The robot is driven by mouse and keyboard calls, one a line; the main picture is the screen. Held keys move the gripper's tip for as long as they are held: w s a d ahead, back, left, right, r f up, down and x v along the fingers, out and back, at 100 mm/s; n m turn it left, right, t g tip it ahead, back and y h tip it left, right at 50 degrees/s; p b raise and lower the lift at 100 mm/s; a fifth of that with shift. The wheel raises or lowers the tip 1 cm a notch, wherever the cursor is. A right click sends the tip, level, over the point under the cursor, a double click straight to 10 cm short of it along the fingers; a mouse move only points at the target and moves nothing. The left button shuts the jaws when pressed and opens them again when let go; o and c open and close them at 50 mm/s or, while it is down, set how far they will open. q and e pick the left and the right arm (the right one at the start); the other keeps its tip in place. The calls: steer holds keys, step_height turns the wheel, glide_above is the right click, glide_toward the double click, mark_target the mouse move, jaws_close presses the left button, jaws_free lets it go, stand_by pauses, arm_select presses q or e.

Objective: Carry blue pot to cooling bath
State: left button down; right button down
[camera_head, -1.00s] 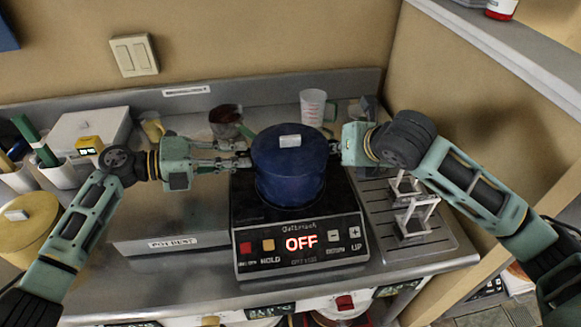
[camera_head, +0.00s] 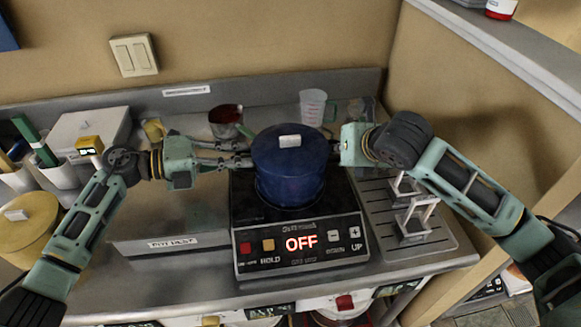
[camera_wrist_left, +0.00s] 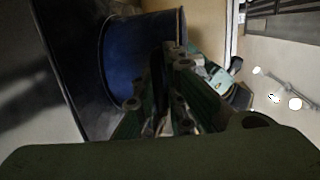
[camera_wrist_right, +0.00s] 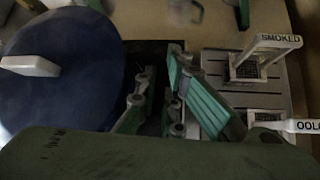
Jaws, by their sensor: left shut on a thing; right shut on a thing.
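The pot also shows in the left wrist view (camera_wrist_left: 135,60) and the right wrist view (camera_wrist_right: 65,75). I cannot pick out a cooling bath for certain.
A pot rest panel (camera_head: 172,243) lies left of the hot plate. A drain tray (camera_head: 440,245) with small white stands is to the right. A red-topped metal pot (camera_head: 225,122) and a clear measuring cup (camera_head: 312,107) stand behind. White cups and a yellow pot (camera_head: 35,225) are at left.

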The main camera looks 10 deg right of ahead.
arm_select(q)
steer(key=shift+f, duration=0.35)
arm_select(e)
steer(key=shift+a+r, duration=0.1)
steer(key=shift+a, duration=0.05)
